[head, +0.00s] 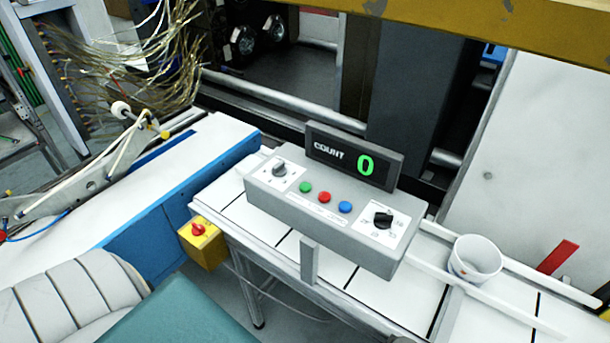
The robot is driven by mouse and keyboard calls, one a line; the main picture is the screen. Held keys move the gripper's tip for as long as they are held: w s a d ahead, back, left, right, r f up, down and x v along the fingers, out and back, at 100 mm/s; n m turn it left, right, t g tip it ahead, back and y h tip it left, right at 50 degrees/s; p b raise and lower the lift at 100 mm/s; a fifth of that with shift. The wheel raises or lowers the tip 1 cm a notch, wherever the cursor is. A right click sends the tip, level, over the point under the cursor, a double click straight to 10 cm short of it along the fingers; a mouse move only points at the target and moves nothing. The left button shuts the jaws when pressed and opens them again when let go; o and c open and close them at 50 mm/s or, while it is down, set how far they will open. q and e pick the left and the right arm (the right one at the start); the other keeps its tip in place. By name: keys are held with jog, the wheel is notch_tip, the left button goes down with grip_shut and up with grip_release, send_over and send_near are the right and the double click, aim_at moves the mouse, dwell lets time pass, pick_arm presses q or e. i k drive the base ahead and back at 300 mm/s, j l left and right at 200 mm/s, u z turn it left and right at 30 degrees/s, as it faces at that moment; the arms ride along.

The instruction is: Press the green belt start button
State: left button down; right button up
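The green button (305,187) is on the sloped top of a grey control box (335,210), left of a red button (324,197) and a blue button (345,207). A rotary knob sits on each side of the buttons. A dark display (354,156) behind them reads "COUNT 0" in lit characters. The box stands over a white belt (390,294) marked with dark cross lines. Nothing covers the green button. Neither of my grippers is in the head view.
A white cup (474,260) stands on the belt between rails at right. A yellow box with a red knob (202,240) hangs at the belt's left end. A white-topped blue table (140,190) and loose wires (150,60) are at left. Space above the control box is clear.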

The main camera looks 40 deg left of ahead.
aim_at(304, 188)
jog(key=l+u, duration=0.75)
jog(key=u, duration=0.25)
jog(key=k, duration=0.05)
